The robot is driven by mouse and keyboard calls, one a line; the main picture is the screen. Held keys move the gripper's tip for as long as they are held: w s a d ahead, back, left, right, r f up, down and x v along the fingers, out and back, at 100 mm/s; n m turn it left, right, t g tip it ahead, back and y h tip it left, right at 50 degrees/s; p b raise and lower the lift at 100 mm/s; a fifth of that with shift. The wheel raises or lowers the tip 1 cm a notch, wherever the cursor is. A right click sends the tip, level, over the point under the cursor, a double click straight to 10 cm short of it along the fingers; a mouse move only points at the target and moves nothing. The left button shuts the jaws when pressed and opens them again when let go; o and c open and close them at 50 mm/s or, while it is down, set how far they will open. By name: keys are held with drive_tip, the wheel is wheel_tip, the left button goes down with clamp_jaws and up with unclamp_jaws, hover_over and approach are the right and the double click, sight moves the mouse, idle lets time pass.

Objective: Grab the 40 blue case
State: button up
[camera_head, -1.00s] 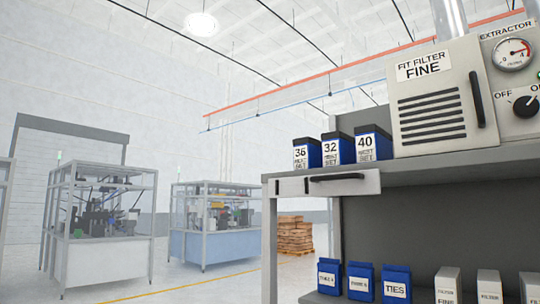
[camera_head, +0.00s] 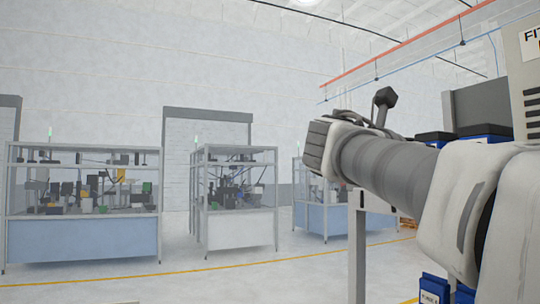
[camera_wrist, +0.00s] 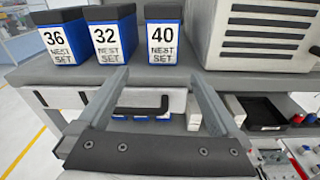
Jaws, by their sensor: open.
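The blue case marked 40 (camera_wrist: 162,42) has a black lid and a white label reading "40 NEST SET". It stands upright on the grey shelf top, at the right end of a row of three in the wrist view. My gripper (camera_wrist: 160,74) is open and empty. Its two fingers reach toward the shelf, with the tips appearing just below the case, the left tip nearer the 32 case. They do not visibly hold anything. In the head view my arm covers much of the shelf, and only parts of blue cases show behind it; I cannot read their labels.
The blue 32 case (camera_wrist: 110,35) and 36 case (camera_wrist: 63,38) stand to the left. A beige vented filter unit (camera_wrist: 262,30) stands close on the right. A drawer front with a dark handle (camera_wrist: 142,105) lies below the shelf edge. Lower shelves hold more boxes.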

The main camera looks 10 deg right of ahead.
drive_tip(key=shift+n+h, duration=0.4)
drive_tip(key=shift+h, duration=0.1)
drive_tip(key=d+r, duration=0.1)
drive_tip(key=r, duration=0.1)
drive_tip(key=d+r, duration=0.1)
drive_tip(key=shift+w+d+r+p, duration=0.25)
drive_tip(key=shift+d+p, duration=0.05)
drive_tip(key=p+x, duration=0.2)
drive_tip(key=x, duration=0.7)
drive_tip(key=shift+d+f, duration=0.15)
drive_tip(key=shift+d, duration=0.2)
drive_tip(key=shift+p+x, duration=1)
drive_tip(key=shift+x, duration=2.05)
drive_tip(key=shift+f, duration=0.2)
drive_tip(key=shift+c, duration=0.2)
drive_tip(key=shift+r, duration=0.1)
clamp_jaws()
